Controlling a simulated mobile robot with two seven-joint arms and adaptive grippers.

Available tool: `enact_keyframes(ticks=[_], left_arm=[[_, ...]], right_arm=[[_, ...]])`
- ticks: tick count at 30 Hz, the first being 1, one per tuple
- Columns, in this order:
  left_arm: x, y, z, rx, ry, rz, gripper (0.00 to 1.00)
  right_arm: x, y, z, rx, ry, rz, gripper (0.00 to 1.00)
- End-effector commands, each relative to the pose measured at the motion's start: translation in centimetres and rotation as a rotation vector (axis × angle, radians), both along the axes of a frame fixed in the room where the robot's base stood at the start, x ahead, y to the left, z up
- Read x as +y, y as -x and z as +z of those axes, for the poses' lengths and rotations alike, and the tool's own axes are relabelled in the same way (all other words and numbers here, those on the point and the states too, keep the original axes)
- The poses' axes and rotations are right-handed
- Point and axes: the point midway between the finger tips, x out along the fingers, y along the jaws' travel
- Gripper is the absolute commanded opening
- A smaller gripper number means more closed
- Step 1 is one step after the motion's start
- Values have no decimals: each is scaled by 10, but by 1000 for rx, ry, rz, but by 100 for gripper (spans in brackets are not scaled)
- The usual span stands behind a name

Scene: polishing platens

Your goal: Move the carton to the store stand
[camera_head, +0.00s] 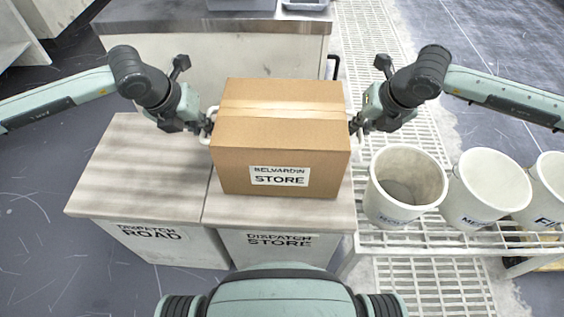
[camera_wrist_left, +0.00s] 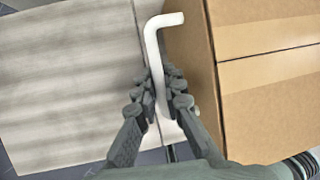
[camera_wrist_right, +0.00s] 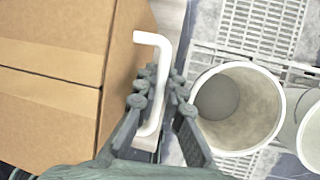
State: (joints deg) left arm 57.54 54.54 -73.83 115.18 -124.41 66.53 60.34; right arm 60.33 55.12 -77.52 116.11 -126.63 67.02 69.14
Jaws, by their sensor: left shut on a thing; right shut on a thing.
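The brown carton (camera_head: 281,143), with a "BELVARDIN STORE" label on its front, is upright over the stand marked "DISPATCH STORE" (camera_head: 280,217). I cannot tell if its base touches the top. My left gripper (camera_head: 207,124) is shut on the white handle (camera_wrist_left: 155,50) on the carton's left side. My right gripper (camera_head: 356,123) is shut on the white handle (camera_wrist_right: 161,70) on its right side. The carton hides the rear part of the stand's top.
The "DISPATCH ROAD" stand (camera_head: 135,180) adjoins on the left, its top bare. Several white buckets, the nearest one (camera_head: 405,190) close to the carton's right, stand on a white grated rack (camera_head: 400,240). A grey-topped counter (camera_head: 170,18) is behind.

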Motion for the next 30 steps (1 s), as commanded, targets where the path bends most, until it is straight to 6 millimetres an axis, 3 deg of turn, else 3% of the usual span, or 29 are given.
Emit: enact_keyframes(ticks=[8,9,14,30], left_arm=[[0,-3,-8,-8,1,1,0],[1,-1,-12,-1,-2,2,13],[1,0,-12,0,-2,1,30],[1,1,-7,-1,1,0,30]], right_arm=[[0,-3,-8,-8,-1,-1,0],[-1,0,-12,-1,2,-2,13],[-1,0,-12,0,1,-1,30],[0,0,-11,0,0,0,30]])
